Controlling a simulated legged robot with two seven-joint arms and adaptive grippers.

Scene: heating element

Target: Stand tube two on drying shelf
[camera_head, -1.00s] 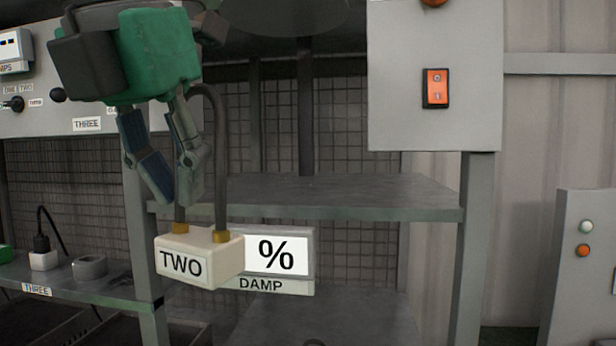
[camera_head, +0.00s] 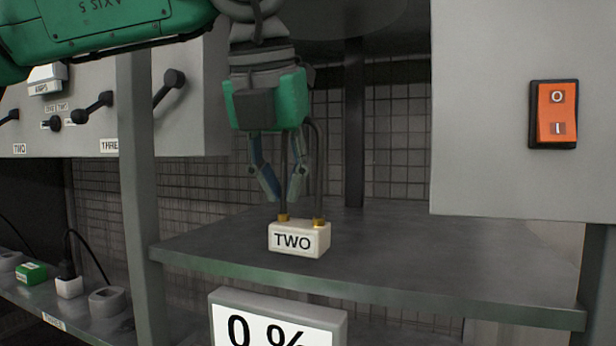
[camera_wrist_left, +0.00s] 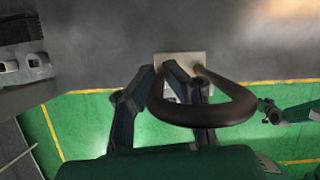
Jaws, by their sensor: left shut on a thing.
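Tube two is a dark looped tube (camera_head: 319,165) with brass fittings and a cream end block marked TWO (camera_head: 299,240). My left gripper (camera_head: 281,194) is shut on one leg of the loop, above the block. The tube hangs upright with its block lowest, over the dark grey drying shelf (camera_head: 430,265) near its front left. I cannot tell whether the block touches the shelf. In the left wrist view the loop (camera_wrist_left: 215,117) curves past the fingers, with the pale block (camera_wrist_left: 180,59) beyond. A jointed part at that view's right edge may be my right gripper (camera_wrist_left: 275,110).
A damp meter (camera_head: 275,318) reading 0 % is below the shelf's front edge. A post (camera_head: 140,180) stands left of the shelf. A grey box with an orange switch (camera_head: 555,114) hangs at the right. Sockets and plugs (camera_head: 69,286) line the lower left bench.

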